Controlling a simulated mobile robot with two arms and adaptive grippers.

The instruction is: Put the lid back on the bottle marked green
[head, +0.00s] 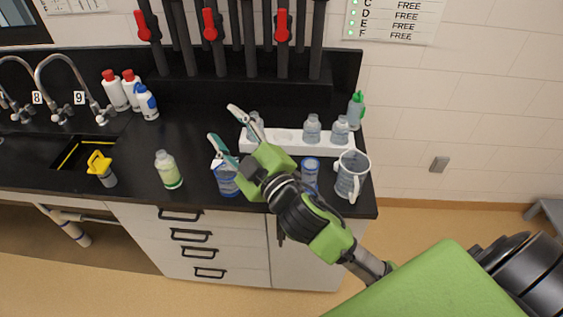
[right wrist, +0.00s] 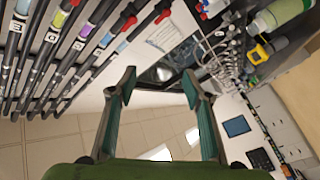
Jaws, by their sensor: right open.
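A pale bottle with a green band (head: 168,170) stands upright on the black counter, left of my right gripper; I cannot tell whether its top is covered. In the right wrist view a green-banded bottle (right wrist: 280,13) shows at the top right. A clear bottle with a green top (head: 356,110) stands at the counter's right end. No loose lid can be made out. My right gripper (head: 225,122) is open, with nothing between its fingers, above the counter near the white rack (head: 290,140). Its open fingers also show in the right wrist view (right wrist: 160,82). My left gripper is not in view.
Clear bottles (head: 312,128) stand in the rack. A blue-marked beaker (head: 228,182), another blue-marked vessel (head: 310,172) and a clear jug (head: 352,177) line the front. A yellow-topped item (head: 101,165) stands by the sink (head: 78,152). Red-handled pipes (head: 210,30) rise behind.

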